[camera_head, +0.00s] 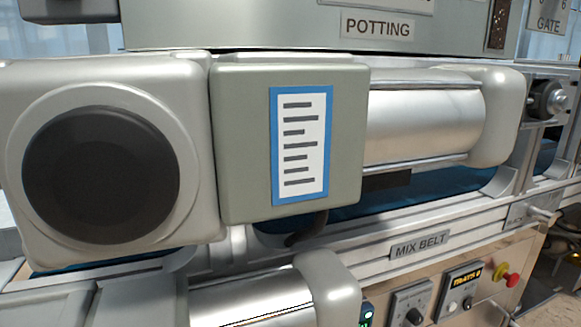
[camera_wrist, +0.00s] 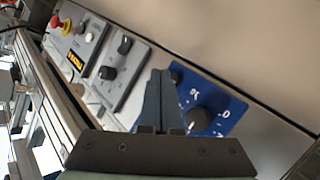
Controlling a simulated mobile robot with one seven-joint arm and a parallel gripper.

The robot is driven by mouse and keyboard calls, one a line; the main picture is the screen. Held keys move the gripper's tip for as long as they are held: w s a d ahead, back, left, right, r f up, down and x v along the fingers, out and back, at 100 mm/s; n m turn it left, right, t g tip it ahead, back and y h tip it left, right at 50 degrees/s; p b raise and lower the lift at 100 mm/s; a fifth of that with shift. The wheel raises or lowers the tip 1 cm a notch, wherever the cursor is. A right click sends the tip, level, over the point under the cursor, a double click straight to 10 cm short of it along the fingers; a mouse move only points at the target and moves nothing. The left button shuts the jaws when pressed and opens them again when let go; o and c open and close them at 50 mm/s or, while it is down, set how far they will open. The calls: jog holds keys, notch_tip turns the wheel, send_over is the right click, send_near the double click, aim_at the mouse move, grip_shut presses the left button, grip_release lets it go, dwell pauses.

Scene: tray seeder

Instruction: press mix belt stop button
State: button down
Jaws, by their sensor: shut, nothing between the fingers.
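The MIX BELT label (camera_head: 420,246) is on the metal rail in the head view. Below it, at lower right, is a control panel with a dark display unit (camera_head: 460,293) showing yellow. A red mushroom button (camera_head: 513,280) on a yellow base sits to its right. The wrist view shows the red button (camera_wrist: 66,25) at upper left, and a white button (camera_wrist: 89,37) and a small black button (camera_wrist: 80,28) near the yellow display (camera_wrist: 75,62). No readable stop label shows. My gripper (camera_wrist: 160,73) is shut and empty, its tips over the panel, apart from these buttons.
A grey plate with a black knob (camera_wrist: 107,72) lies left of my fingertips in the wrist view. A blue plate with a knob (camera_wrist: 197,119) lies close right of them. The blue belt (camera_head: 430,192) runs behind the rail. Plain panel surface is clear at upper right.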

jog(key=shift+w, duration=0.2)
dwell(0.5)
jog(key=shift+w+a, duration=0.15)
jog(key=shift+w, duration=0.1)
dwell(0.4)
jog(key=shift+s, duration=0.45)
jog(key=s+d+p, duration=0.2)
jog(key=s+p, duration=0.2)
jog(key=s, duration=0.1)
jog(key=shift+s+d, duration=0.2)
jog(key=shift+s, duration=0.1)
dwell(0.3)
